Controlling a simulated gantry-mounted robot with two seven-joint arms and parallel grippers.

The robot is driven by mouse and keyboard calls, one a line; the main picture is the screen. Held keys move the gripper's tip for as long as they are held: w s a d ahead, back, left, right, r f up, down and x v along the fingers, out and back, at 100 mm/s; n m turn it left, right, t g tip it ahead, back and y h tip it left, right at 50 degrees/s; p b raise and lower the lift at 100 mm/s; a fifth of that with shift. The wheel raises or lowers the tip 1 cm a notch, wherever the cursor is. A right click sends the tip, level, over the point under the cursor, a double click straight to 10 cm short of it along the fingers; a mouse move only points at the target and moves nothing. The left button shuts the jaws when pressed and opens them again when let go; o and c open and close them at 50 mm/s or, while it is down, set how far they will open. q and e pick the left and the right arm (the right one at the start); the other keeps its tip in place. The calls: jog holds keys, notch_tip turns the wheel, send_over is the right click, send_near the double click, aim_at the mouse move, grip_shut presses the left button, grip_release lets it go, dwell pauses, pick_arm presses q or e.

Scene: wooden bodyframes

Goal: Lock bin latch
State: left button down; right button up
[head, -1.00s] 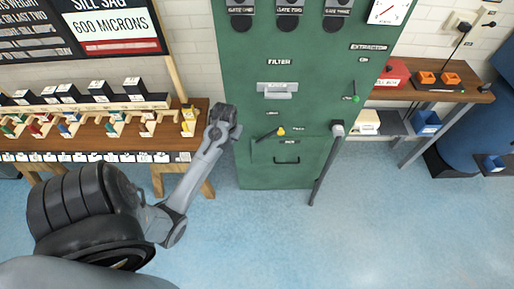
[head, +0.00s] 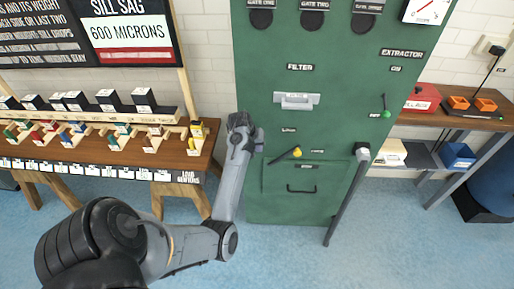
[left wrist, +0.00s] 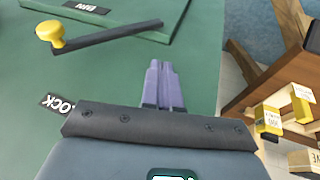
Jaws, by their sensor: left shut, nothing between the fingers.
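The bin latch is a black lever (head: 284,157) with a yellow knob (head: 297,152) at its right end. It slants on the green cabinet, just above the bin drawer (head: 278,178). The lever (left wrist: 112,38) and yellow knob (left wrist: 50,34) also show at the upper left of the left wrist view. A LOCK label (head: 289,130) sits above the lever. My left gripper (head: 259,140) is shut and empty by the cabinet's left edge, left of the lever and apart from it. Its fingers (left wrist: 160,78) point toward the lever's knobless end. My right gripper is not in view.
A dark grey pole (head: 345,200) with a pale top stands right of the drawer. A wooden bench (head: 190,160) with small blocks is left of the cabinet. A shelf (head: 470,120) with a red box (head: 421,98) is at the right. Blue floor lies in front.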

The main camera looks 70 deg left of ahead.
pick_arm(q)
jog(key=b, duration=0.2)
send_near(272, 161)
jog(key=a+f, duration=0.2)
jog(key=f, duration=0.1)
jog(key=shift+a, duration=0.25)
jog(key=shift+w+d+f, duration=0.4)
jog(key=shift+w+f, duration=0.3)
jog(key=shift+w+d+f+b, duration=0.3)
jog(key=shift+w+f, duration=0.15)
jog(key=shift+w, duration=0.1)
jog(key=shift+d, duration=0.1)
